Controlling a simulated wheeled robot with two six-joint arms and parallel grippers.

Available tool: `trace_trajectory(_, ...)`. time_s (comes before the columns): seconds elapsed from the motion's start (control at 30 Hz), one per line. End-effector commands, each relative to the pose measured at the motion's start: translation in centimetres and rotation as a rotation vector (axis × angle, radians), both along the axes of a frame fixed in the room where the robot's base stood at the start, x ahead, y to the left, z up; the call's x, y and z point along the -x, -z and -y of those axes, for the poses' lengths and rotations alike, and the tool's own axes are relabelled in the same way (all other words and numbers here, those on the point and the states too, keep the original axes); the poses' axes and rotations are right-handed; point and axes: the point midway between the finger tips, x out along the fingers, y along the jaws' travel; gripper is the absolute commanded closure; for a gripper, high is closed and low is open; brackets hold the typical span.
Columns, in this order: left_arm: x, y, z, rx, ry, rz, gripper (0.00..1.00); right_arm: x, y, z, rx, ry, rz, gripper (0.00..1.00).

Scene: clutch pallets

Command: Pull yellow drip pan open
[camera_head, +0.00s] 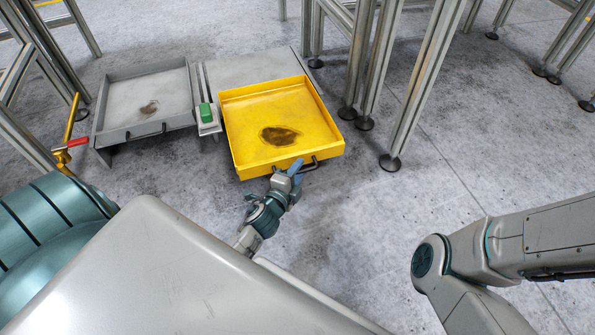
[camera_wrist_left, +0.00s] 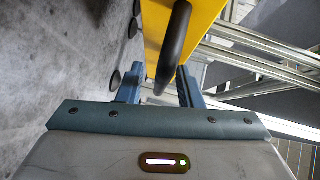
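The yellow drip pan (camera_head: 245,111) lies low over the floor in the head view, with a dark stain in it and a black handle (camera_head: 311,164) on its front wall. Its front reaches nearer to me than the grey pan's. My left gripper (camera_head: 296,168) is at the left part of that handle. In the left wrist view, the two blue fingers (camera_wrist_left: 159,88) stand apart, with the black handle bar (camera_wrist_left: 174,42) between them and gaps beside it. The yellow pan (camera_wrist_left: 204,14) shows behind the bar. My right gripper is out of view; only part of that arm shows.
A grey pan (camera_head: 183,118) with a black handle lies to the left. A green block on a narrow plate (camera_head: 207,114) sits between the pans. Metal frame legs (camera_head: 390,161) stand close to the yellow pan's right. Floor (camera_head: 365,215) in front is clear.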

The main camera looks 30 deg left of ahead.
Motion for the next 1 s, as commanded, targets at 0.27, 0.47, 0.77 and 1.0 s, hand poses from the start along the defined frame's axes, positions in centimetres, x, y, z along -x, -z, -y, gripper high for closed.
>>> trace_trajectory(0.27,1.6,-0.1,0.1,-0.001,0.000,-0.001,0.67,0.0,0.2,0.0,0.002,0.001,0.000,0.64)
trace_trajectory(0.47,5.4,-0.5,0.4,-0.001,0.000,-0.002,0.67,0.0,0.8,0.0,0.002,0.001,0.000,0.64)
trace_trajectory(0.77,9.8,-1.1,0.6,-0.001,0.000,-0.002,0.67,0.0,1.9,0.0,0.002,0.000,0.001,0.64)
trace_trajectory(1.0,10.7,-1.5,0.7,0.000,0.000,-0.001,0.67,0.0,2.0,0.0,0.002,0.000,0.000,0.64)
